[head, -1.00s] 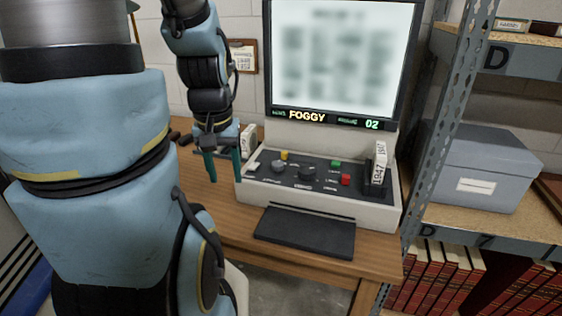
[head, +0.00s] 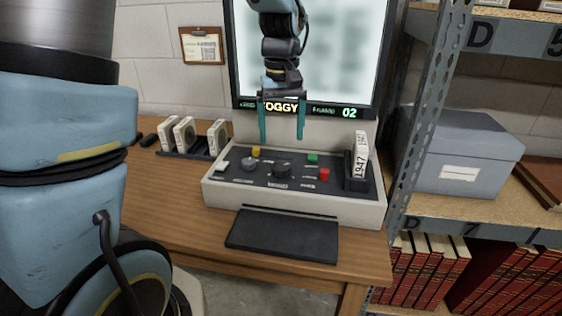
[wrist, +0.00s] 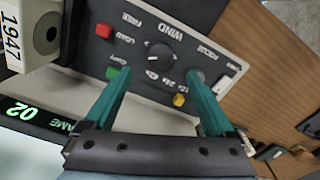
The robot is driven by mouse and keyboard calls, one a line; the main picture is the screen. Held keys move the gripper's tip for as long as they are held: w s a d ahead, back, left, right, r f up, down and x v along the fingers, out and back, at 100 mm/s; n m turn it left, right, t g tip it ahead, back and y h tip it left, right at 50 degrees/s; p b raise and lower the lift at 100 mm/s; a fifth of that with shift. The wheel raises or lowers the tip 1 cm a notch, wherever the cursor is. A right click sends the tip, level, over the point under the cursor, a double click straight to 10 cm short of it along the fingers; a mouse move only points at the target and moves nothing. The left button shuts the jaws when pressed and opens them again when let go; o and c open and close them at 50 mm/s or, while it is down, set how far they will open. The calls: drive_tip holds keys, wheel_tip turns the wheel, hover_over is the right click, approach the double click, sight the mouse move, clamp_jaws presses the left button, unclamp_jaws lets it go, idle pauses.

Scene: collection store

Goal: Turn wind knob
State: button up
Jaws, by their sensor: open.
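The wind knob (head: 282,171) is a round black dial in the middle of the reader's dark control panel (head: 320,185). In the wrist view the wind knob (wrist: 161,54) has a pale pointer mark and the word WIND beside it. My gripper (head: 281,139) is open and empty, its two teal fingers pointing down above the panel's back part. In the wrist view my gripper (wrist: 160,85) has its fingertips on either side of the knob's line, apart from it. The screen (head: 330,60) is blurred; its strip reads FOGGY, partly covered by my gripper, and 02.
A grey focus knob (head: 248,163), a yellow button (head: 256,151), a green button (head: 313,156) and a red button (head: 324,174) surround the knob. A reel box marked 1947 (head: 361,156) stands at the panel's right. A metal shelf post (head: 411,130) rises to the right.

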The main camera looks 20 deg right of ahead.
sight(281, 165)
wheel_tip(281, 165, down, 8)
drive_tip(key=shift+f+p, duration=0.2)
drive_tip(key=shift+p, duration=0.1)
drive_tip(key=c, duration=1.4)
drive_tip(key=shift+o, duration=0.2)
